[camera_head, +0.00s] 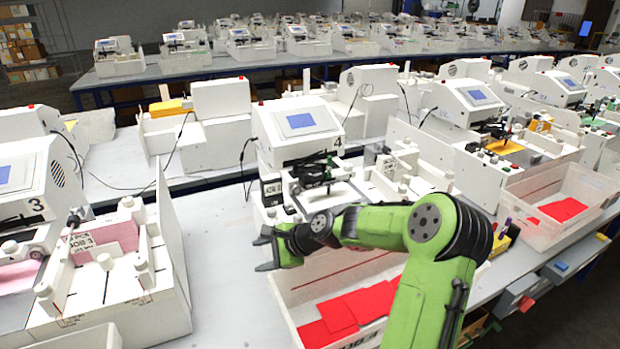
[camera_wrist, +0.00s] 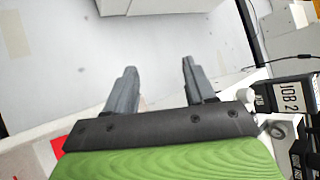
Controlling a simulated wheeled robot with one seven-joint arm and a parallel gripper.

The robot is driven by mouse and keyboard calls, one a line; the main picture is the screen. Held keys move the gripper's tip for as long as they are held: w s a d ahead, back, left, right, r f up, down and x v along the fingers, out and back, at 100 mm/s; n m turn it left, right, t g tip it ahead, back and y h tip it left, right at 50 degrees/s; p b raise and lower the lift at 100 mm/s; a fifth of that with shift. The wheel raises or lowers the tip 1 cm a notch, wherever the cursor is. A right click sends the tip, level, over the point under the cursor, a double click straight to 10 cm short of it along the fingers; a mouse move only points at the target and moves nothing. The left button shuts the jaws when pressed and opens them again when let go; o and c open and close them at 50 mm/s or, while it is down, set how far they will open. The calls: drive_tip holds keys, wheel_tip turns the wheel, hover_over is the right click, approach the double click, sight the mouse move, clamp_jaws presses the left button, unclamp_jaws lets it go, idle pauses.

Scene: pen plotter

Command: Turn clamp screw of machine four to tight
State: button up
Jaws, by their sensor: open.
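Machine four (camera_head: 300,135), a white pen plotter with a blue screen and a "4" on its side, stands at the middle of the head view. Its dark pen carriage (camera_head: 316,172) sits at the front, beside a JOB 2 block (camera_head: 271,190). My gripper (camera_head: 261,254) is in front of the machine's left side, pointing left, over the grey table. In the wrist view my gripper (camera_wrist: 158,66) is open and empty, apart from everything. The JOB 2 block (camera_wrist: 290,97) shows at the right there. I cannot make out the clamp screw; my arm hides part of the machine's front.
A clear bin (camera_head: 290,315) with red sheets (camera_head: 345,310) stands below my arm. Machine three (camera_head: 35,185) is at the left, with a white-walled unit (camera_head: 172,250) near the gripper. The grey table (camera_head: 225,225) between is clear. More plotters stand right and behind.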

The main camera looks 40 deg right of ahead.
sight(311, 176)
drive_tip(key=d+r+m+t, duration=0.1)
drive_tip(key=d+m+t, duration=0.1)
drive_tip(key=d+m, duration=0.1)
drive_tip(key=d+r+m+t+h, duration=0.1)
drive_tip(key=d+m+t, duration=0.1)
drive_tip(key=d, duration=0.4)
drive_tip(key=d+r+m+t, duration=0.1)
drive_tip(key=d+m, duration=0.2)
drive_tip(key=d, duration=0.1)
drive_tip(key=shift+s+d+r+m+t+h, duration=0.15)
drive_tip(key=shift+d+m+t+h, duration=0.15)
drive_tip(key=shift+t+h, duration=0.1)
drive_tip(key=s+d+r+m+t+h, duration=0.1)
drive_tip(key=d+m, duration=0.1)
drive_tip(key=d, duration=0.1)
drive_tip(key=s+d+r+m+t+h, duration=0.1)
drive_tip(key=s+d+m+h, duration=0.1)
drive_tip(key=d, duration=0.2)
drive_tip(key=s+d+r+m+t+h, duration=0.1)
drive_tip(key=d+m, duration=0.2)
drive_tip(key=shift+s+d, duration=0.35)
drive_tip(key=w, duration=1)
drive_tip(key=w+b, duration=0.1)
drive_tip(key=w, duration=0.5)
drive_tip(key=shift+d, duration=0.4)
drive_tip(key=shift+s, duration=0.1)
drive_tip(key=shift+f, duration=0.1)
clamp_jaws()
